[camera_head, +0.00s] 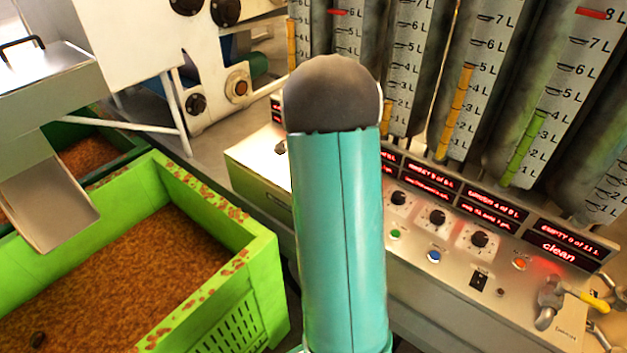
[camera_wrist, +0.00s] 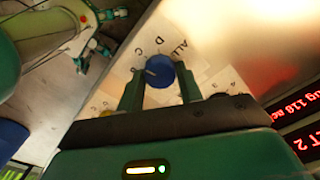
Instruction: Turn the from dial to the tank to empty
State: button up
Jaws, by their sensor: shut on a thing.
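My gripper (camera_wrist: 160,82) is shut on a dark blue round dial knob (camera_wrist: 161,67) in the wrist view, one finger on each side. The pale plate around the knob bears letters, with C, D and ALL legible. A light mark shows on the knob's left side, but I cannot tell exactly which letter it points to. In the head view my teal arm hides the gripper and the held dial. Tall tank gauges (camera_head: 527,137) stand behind the panel, with yellow, orange and green level bars. The rightmost red display (camera_head: 570,240) reads EMPTY and clean.
The control panel (camera_head: 500,272) carries more black dials (camera_head: 437,217), a green button (camera_head: 396,234), a blue button (camera_head: 433,257) and an orange button (camera_head: 519,264). A yellow-handled tap (camera_head: 590,299) is at its right end. A green crate (camera_head: 262,260) of brown matter stands left.

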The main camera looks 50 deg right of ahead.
jog(key=shift+m, duration=0.9)
jog(key=o, duration=1)
notch_tip(320, 180, up, 14)
jog(key=shift+f, duration=0.1)
